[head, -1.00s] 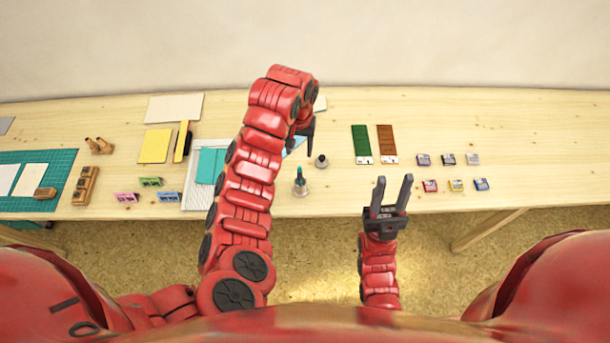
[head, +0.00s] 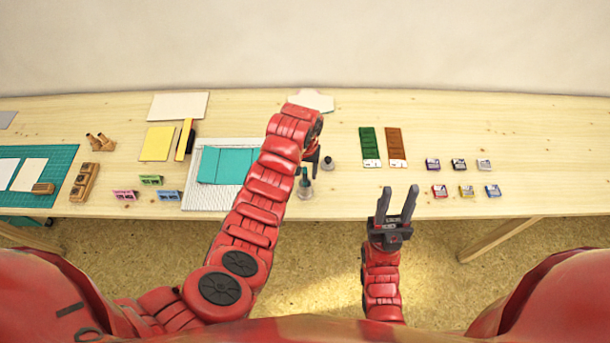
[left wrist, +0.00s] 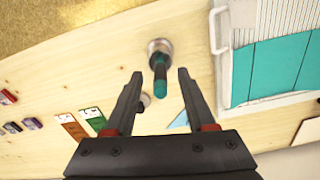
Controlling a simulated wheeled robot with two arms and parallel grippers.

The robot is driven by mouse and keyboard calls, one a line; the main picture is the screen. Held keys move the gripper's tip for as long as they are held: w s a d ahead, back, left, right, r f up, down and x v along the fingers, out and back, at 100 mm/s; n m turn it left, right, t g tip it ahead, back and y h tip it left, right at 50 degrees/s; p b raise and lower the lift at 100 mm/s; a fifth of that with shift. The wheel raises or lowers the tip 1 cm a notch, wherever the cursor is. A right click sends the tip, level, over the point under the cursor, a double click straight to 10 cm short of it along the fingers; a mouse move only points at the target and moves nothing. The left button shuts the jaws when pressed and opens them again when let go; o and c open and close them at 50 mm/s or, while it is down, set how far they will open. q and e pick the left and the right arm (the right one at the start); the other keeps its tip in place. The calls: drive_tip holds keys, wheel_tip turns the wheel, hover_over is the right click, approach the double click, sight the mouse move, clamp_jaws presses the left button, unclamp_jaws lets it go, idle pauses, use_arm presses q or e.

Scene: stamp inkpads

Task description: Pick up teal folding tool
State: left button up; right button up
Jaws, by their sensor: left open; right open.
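The teal folding tool (left wrist: 160,84) stands in a round metal holder (left wrist: 160,49) on the table, its teal end toward my camera in the left wrist view. In the head view the tool (head: 304,181) shows near the table's front, partly hidden by my left gripper (head: 314,165). My left gripper is open and points down above it. In the left wrist view the tool appears between its two fingertips; I cannot tell whether they touch it.
A second small metal holder (head: 327,164) stands close to the right. Green (head: 369,146) and brown (head: 395,146) strips and several inkpads (head: 466,190) lie to the right.

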sight(305, 176)
use_arm(q)
drive_tip(key=shift+w+f+p, duration=0.1)
drive_tip(key=shift+f+p, duration=0.45)
drive_tip(key=shift+f, duration=1)
clamp_jaws()
